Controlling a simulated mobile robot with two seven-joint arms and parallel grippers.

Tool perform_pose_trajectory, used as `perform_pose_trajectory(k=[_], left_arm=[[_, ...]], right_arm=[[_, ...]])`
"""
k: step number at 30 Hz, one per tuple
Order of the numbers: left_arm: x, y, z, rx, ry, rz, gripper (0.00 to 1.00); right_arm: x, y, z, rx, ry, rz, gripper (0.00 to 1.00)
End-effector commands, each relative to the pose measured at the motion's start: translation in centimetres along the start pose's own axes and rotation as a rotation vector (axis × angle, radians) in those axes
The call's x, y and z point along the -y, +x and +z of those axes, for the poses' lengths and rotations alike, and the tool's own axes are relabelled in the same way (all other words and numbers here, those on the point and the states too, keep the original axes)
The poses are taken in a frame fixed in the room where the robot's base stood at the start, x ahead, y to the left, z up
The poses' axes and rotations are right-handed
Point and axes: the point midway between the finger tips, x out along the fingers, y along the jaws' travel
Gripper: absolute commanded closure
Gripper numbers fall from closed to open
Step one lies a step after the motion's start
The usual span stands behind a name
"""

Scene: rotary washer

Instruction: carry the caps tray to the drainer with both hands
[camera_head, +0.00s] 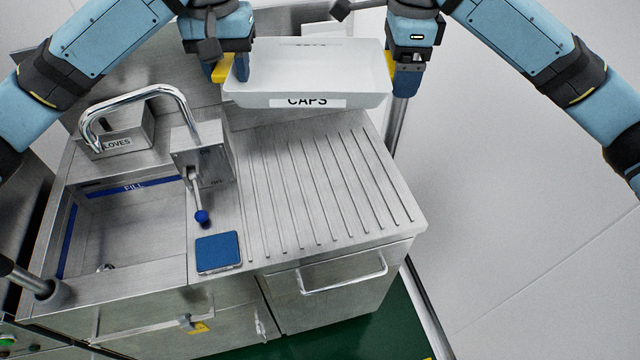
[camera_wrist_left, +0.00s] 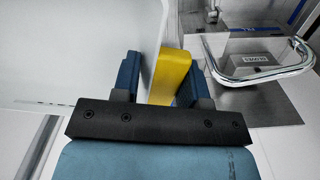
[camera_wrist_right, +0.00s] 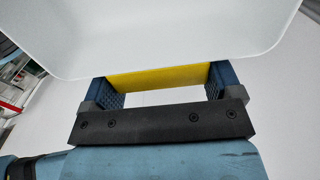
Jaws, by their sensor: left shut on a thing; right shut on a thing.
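The white caps tray (camera_head: 306,78), labelled CAPS, is held above the back of the ribbed steel drainer (camera_head: 318,190). It looks roughly level, and its inside appears empty. My left gripper (camera_head: 226,70) is shut on the tray's yellow left handle, which shows between the blue fingers in the left wrist view (camera_wrist_left: 168,78). My right gripper (camera_head: 404,75) is at the tray's right end, shut on the other yellow handle, seen in the right wrist view (camera_wrist_right: 158,80). The tray wall (camera_wrist_right: 150,35) fills the top of that view.
A curved faucet (camera_head: 140,95) and a GLOVES box (camera_head: 118,140) stand left of the drainer. A lever with a blue knob (camera_head: 202,217) and a blue pad (camera_head: 218,252) sit between the sink basin (camera_head: 135,225) and the ribs. The ribbed surface is clear.

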Motion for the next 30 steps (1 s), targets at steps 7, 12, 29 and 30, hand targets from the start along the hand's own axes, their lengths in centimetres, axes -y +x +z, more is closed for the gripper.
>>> perform_pose_trajectory(k=[7, 12, 29, 30], left_arm=[[0.2, 6.9, -0.1, 0.002, -0.005, -0.005, 0.89], [0.2, 10.8, -0.1, 0.002, -0.005, -0.005, 0.89], [0.2, 23.6, -0.1, 0.002, -0.005, -0.005, 0.89], [0.2, 24.4, -0.1, 0.002, -0.005, -0.005, 0.89]], right_arm=[[0.1, 6.8, -0.1, -0.002, 0.002, -0.001, 0.45], [0.1, 10.6, -0.1, -0.002, 0.002, -0.001, 0.45], [0.1, 23.4, -0.1, -0.001, 0.002, -0.001, 0.45], [0.1, 24.3, -0.1, -0.001, 0.002, -0.001, 0.45]])
